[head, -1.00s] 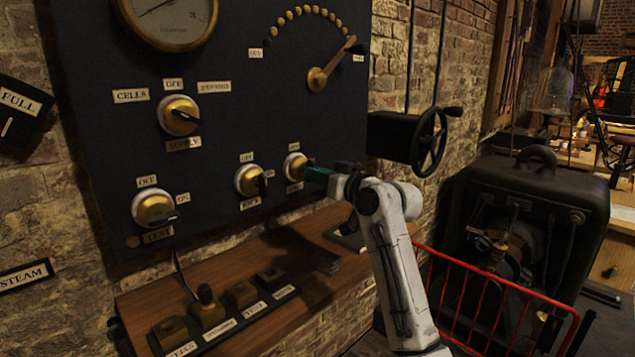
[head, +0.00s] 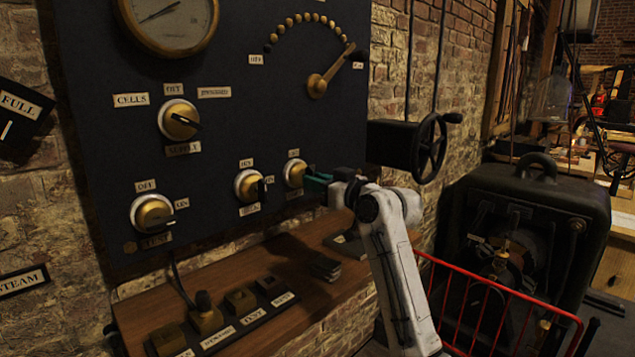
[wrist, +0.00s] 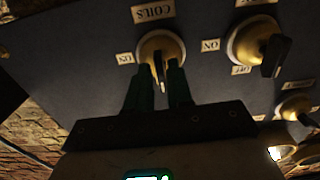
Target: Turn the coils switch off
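The coils switch (head: 294,173) is a round brass knob with a pale rim, at the lower right of the dark panel. In the wrist view the picture is upside down; the coils switch (wrist: 160,50) shows its COILS label above and an ON label at its left. My gripper (head: 312,178) is at this knob from the right. In the wrist view my gripper (wrist: 161,72) has its two dark green fingers apart, one on each side of the knob's dark handle. I cannot tell whether they touch it. The coils OFF label is hidden there by my gripper.
A similar knob (head: 248,186) stands close left of the coils switch; the test knob (head: 152,213) and supply knob (head: 178,119) are farther left. A wooden shelf (head: 290,255) juts out below. A black box with a handwheel (head: 430,148) is at the right.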

